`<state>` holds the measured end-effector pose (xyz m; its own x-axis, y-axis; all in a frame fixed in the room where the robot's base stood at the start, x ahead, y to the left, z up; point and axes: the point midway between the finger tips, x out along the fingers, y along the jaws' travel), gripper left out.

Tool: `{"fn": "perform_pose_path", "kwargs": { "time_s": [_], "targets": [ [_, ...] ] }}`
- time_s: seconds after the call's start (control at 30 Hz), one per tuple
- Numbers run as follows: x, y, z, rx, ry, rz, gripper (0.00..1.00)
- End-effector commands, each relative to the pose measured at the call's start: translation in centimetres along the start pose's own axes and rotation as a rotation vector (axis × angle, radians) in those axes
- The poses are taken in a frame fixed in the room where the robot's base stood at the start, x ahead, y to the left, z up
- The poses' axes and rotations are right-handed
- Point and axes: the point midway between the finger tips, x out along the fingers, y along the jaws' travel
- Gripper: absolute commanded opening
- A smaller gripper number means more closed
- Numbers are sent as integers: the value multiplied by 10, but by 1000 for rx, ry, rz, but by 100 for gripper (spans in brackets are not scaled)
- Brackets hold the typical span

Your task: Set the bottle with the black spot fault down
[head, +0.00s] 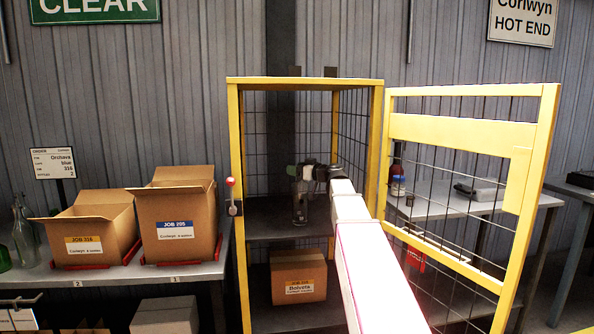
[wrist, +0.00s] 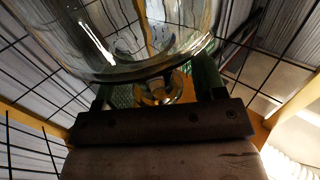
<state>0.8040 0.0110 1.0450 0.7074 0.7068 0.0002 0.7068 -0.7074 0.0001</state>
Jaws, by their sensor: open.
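A clear glass bottle (head: 300,207) stands on the upper shelf inside the yellow mesh cage (head: 235,150). It fills the top of the wrist view (wrist: 120,45), very close to the camera. My gripper (head: 302,172) is at the bottle's upper part, with my arm reaching in through the open front. In the wrist view its green-padded fingers (wrist: 160,84) are apart, with glass between and above them. Whether a finger touches the glass I cannot tell. No black spot can be made out.
The cage door (head: 460,130) stands open to the right. A carton (head: 298,277) labelled Bolvets sits on the lower shelf. Two open cartons, Job 316 (head: 92,228) and Job 205 (head: 178,215), stand on the left bench.

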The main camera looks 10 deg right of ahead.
Motion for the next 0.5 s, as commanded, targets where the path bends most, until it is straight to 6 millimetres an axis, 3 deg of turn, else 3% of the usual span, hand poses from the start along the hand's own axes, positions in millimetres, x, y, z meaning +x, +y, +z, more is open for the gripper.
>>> {"fn": "perform_pose_path", "kwargs": {
  "time_s": [0.17,0.5],
  "targets": [
    [-8,0,-2,0,0,1,64],
    [-72,-2,-2,0,1,3,64]
  ]
}}
